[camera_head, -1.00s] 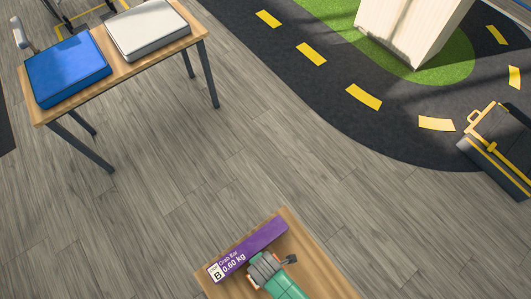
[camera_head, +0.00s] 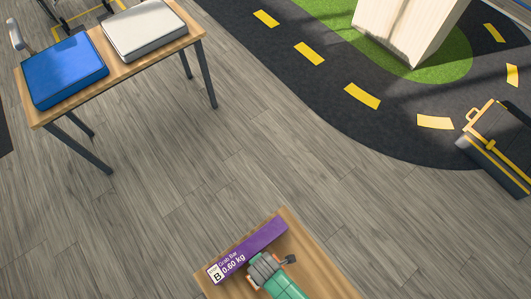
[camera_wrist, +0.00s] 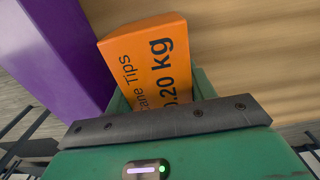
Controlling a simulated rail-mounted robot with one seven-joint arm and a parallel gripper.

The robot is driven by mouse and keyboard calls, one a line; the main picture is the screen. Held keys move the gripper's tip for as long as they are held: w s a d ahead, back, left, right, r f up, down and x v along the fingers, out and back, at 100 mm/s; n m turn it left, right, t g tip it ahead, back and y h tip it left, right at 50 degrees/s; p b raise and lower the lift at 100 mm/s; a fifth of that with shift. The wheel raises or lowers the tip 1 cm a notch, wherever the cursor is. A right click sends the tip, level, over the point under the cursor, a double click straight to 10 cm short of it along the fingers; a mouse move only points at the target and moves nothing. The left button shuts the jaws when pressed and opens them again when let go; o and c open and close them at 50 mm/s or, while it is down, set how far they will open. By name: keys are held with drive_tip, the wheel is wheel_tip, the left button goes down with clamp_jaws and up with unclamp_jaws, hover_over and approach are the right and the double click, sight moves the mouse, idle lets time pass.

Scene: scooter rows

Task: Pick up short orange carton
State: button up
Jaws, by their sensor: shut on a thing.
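The short orange carton (camera_wrist: 145,50) shows in the wrist view with dark lettering, "ane Tips" and ".20 kg" readable. My gripper (camera_wrist: 160,93) is shut on it, with green finger parts on either side of its near end. In the head view my green and grey gripper (camera_head: 272,270) is over the wooden surface at the bottom, beside the purple carton.
A long purple carton (camera_head: 240,255) marked "Grab Bar 0.60 kg" lies close to the left, also in the wrist view (camera_wrist: 62,45). The wooden top (camera_head: 325,270) is bare on the right. A table (camera_head: 55,108) with blue and white cases stands at upper left. Floor between is clear.

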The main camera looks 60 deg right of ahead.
drive_tip(key=r, duration=0.1)
drive_tip(key=r+p, duration=0.1)
drive_tip(key=r, duration=0.1)
drive_tip(key=shift+s+a+r, duration=0.1)
drive_tip(key=shift+s+r, duration=0.1)
drive_tip(key=shift+r, duration=0.05)
drive_tip(key=s+a, duration=0.1)
drive_tip(key=s, duration=0.4)
drive_tip(key=s+a, duration=0.2)
drive_tip(key=s, duration=0.3)
drive_tip(key=s+a+r, duration=0.1)
drive_tip(key=s+a, duration=0.1)
drive_tip(key=s, duration=0.2)
drive_tip(key=shift+s+a+r, duration=0.1)
drive_tip(key=shift+s, duration=0.3)
drive_tip(key=shift+w, duration=0.15)
